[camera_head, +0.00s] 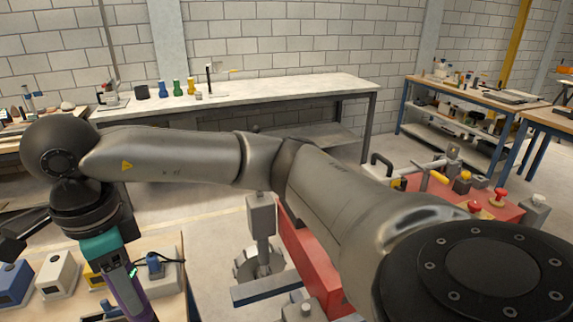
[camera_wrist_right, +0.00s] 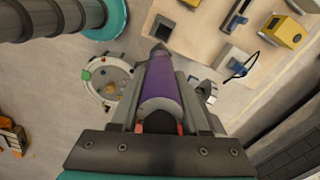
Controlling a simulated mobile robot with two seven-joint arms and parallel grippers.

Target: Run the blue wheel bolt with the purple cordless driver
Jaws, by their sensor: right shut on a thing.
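My right arm crosses the head view from the right, and its gripper (camera_head: 118,270) is low at the left. It is shut on the purple cordless driver (camera_head: 131,294), whose lower part runs out of the picture. In the right wrist view the driver (camera_wrist_right: 165,88) lies between the fingers of the gripper (camera_wrist_right: 160,125) and points away from the camera. Left of it is a pale round disc (camera_wrist_right: 104,96) with small coloured spots, apart from the driver in the picture. I cannot tell which spot is the blue wheel bolt. My left gripper does not show.
A wooden bench top (camera_head: 172,300) at lower left carries a blue block (camera_head: 14,283), a white block (camera_head: 57,274) and a blue-topped item with a black cable (camera_head: 153,263). A red stand (camera_head: 312,262) is at centre, partly behind my arm. A long pale workbench (camera_head: 290,86) stands behind.

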